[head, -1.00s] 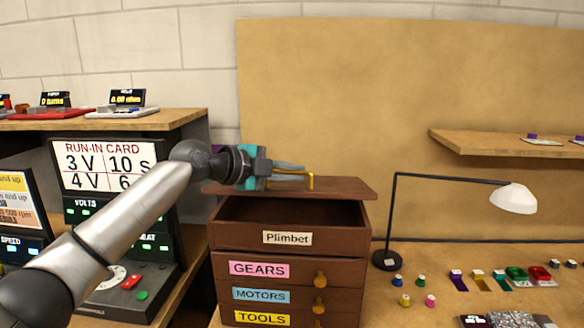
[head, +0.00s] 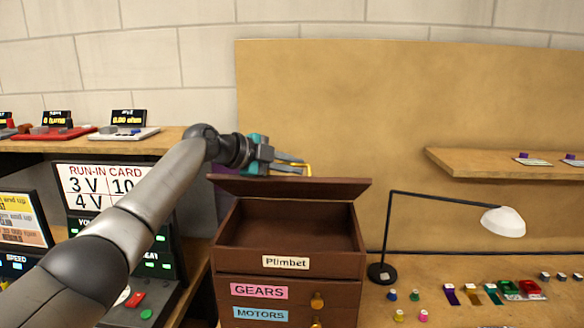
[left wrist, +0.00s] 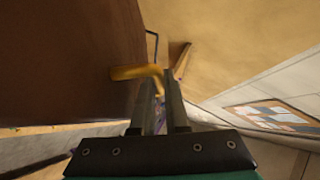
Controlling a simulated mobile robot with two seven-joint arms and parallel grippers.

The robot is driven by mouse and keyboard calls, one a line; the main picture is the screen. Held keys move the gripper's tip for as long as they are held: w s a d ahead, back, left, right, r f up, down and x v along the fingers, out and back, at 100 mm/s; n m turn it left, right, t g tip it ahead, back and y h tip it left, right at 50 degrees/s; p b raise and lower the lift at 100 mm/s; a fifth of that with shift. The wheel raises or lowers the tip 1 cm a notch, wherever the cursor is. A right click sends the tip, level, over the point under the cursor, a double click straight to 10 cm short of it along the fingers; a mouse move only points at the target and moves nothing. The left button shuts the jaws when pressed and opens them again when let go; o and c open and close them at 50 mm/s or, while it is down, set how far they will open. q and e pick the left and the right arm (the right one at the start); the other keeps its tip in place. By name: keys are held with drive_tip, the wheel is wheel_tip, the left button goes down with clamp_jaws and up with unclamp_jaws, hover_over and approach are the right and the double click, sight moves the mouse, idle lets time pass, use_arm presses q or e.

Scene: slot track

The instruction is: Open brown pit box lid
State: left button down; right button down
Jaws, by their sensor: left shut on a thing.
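The brown pit box (head: 290,262) stands on the bench, with a "Plimbet" label on its front. Its lid (head: 300,188) is raised and tilted, and the open top compartment (head: 290,225) shows beneath it. My left gripper (head: 298,168) is at the lid's yellow handle (head: 309,169), shut on it. In the left wrist view the yellow handle (left wrist: 138,72) reaches between the fingers (left wrist: 162,88), beside the brown lid (left wrist: 70,60). My right gripper is not in view.
Labelled drawers (head: 262,292) sit below the compartment. A desk lamp (head: 503,221) stands to the right, with several small coloured parts (head: 480,290) on the bench. A shelf with meters (head: 120,134) and a run-in card (head: 95,190) are at left. A wooden board (head: 400,90) stands behind.

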use_arm(q)
drive_tip(key=shift+w+r, duration=0.1)
idle(0.3)
drive_tip(key=c, duration=1.2)
unclamp_jaws()
drive_tip(key=shift+a, duration=0.2)
drive_tip(key=b+v, duration=0.1)
drive_tip(key=v, duration=1.4)
